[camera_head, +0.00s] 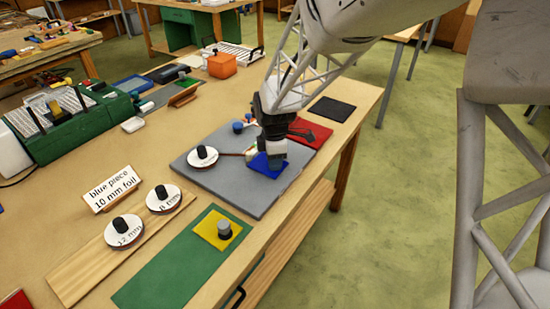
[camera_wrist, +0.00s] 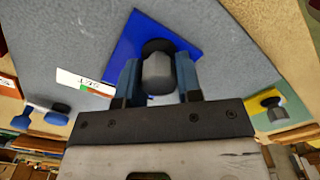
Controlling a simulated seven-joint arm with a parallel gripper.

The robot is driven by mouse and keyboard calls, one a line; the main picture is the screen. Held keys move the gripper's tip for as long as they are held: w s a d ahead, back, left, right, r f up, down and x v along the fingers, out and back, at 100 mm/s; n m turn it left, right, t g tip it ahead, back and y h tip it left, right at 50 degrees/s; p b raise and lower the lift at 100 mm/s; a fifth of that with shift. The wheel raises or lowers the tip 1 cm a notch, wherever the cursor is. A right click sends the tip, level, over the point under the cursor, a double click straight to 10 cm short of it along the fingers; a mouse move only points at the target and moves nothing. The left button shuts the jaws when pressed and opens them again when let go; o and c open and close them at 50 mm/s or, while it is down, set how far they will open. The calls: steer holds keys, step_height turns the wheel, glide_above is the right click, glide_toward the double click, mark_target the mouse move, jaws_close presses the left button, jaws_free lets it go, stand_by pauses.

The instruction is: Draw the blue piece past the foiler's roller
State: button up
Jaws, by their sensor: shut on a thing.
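The blue piece (camera_head: 261,164) lies at or just above the grey board (camera_head: 240,192), beside the foiler's pale roller part (camera_head: 251,153). My gripper (camera_head: 273,157) is above it, shut on the grey knob on its top. In the wrist view the knob (camera_wrist: 158,75) stands between the two fingers of my gripper (camera_wrist: 160,84), and the blue piece (camera_wrist: 190,35) spreads beyond them. A white reel (camera_head: 203,157) with a black knob sits on the board to the left, with a dark reddish strip running to the roller. My gripper partly hides the roller area.
A sign reading "blue piece 10 mm foil" (camera_head: 111,190) stands left of the board. Two spare reels sit on a wooden strip (camera_head: 80,274). A yellow piece (camera_head: 212,228) with a knob lies on a green mat (camera_head: 165,275). Red (camera_head: 307,134) and black (camera_head: 332,109) mats lie beyond.

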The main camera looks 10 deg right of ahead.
steer(key=shift+s+a, duration=1.5)
steer(key=shift+a, duration=0.05)
stand_by(1.2)
steer(key=shift+d, duration=0.1)
stand_by(0.3)
steer(key=shift+s+d, duration=0.65)
steer(key=shift+s, duration=0.1)
steer(key=shift+r, duration=0.1)
steer(key=shift+s+d+r, duration=0.35)
steer(key=shift+r, duration=0.45)
steer(key=shift+s+d+r, duration=0.4)
steer(key=shift+r, duration=0.4)
steer(key=shift+s+d+r, duration=0.35)
steer(key=shift+r, duration=0.45)
